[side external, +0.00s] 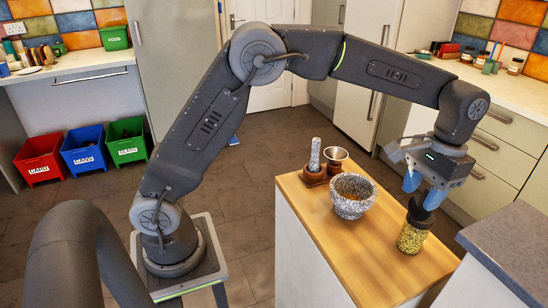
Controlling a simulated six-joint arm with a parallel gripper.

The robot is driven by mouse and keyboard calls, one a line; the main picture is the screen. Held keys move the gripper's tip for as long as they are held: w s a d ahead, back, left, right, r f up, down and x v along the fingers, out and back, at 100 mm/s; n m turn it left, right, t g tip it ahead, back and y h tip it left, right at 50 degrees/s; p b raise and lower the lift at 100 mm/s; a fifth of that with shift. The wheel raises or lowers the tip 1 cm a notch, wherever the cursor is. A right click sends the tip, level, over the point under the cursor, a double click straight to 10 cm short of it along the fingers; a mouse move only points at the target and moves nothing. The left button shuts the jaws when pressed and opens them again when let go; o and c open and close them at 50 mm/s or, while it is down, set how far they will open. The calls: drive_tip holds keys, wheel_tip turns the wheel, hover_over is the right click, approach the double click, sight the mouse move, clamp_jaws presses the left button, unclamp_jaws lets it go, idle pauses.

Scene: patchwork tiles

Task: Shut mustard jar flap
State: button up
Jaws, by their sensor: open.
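The mustard jar (411,240) stands upright near the right edge of the wooden worktop. It is clear, filled with yellow-green grains, and has a dark top. Its dark flap (418,212) appears to stand up from the top, just under my gripper.
A speckled stone mortar (352,207) stands left of the jar. The wooden worktop (365,258) is clear in front. A grey counter corner (515,245) lies to the right.

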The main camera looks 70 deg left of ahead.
drive_tip(key=s+a+r+t, duration=0.1)
drive_tip(key=s+r, duration=0.1)
drive_tip(key=r, duration=0.5)
drive_tip(key=s+a+r+t, duration=0.1)
drive_tip(key=s+a+r, duration=0.1)
drive_tip(key=r, duration=0.6)
drive_tip(key=s+a+f+t, duration=0.2)
drive_tip(key=s+a+f, duration=0.3)
drive_tip(key=s, duration=0.5)
drive_tip(key=s+a+f+t, duration=0.3)
drive_tip(key=s+a+f, duration=0.2)
drive_tip(key=s, duration=0.5)
drive_tip(key=shift+s+r, duration=0.1)
